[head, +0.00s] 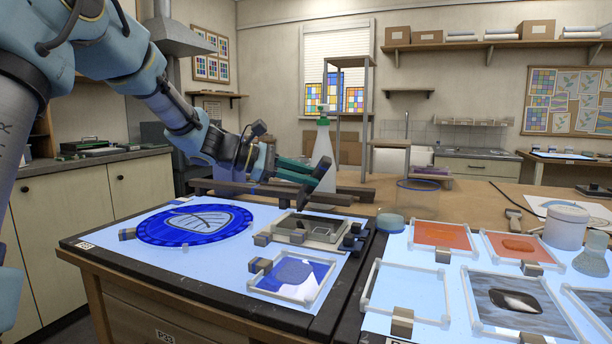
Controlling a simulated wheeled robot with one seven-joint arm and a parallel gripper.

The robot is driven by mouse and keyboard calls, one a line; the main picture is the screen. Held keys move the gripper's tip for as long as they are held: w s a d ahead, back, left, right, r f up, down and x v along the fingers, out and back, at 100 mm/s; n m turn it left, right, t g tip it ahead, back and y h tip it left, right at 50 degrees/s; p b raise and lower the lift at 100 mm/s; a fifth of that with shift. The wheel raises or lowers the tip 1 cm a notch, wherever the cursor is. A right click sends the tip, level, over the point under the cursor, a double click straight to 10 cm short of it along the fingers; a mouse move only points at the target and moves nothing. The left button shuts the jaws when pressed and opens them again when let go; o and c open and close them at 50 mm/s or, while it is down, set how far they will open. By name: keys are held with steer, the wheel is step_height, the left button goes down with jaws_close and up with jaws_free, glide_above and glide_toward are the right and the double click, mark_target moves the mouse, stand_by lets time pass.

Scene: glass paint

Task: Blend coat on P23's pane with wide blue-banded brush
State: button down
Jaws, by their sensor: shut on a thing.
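My gripper (300,172) has green fingers and is at the back of the left light table, above a dark wooden rack (350,192). No blue-banded brush shows clearly.
A green-topped spray bottle (323,150) stands right beside my fingers. The right light table holds an empty frame (405,290), orange panes (441,236) and a grey pane (515,303). A white jar (566,227) and a clear container (418,197) stand nearby.

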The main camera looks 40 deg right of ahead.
steer(key=shift+f, duration=0.2)
steer(key=shift+w+a, duration=0.1)
steer(key=shift+w+a, duration=0.5)
steer(key=shift+w, duration=0.3)
steer(key=shift+r, duration=0.1)
steer(key=shift+r+p, duration=2)
steer(key=shift+r, duration=0.4)
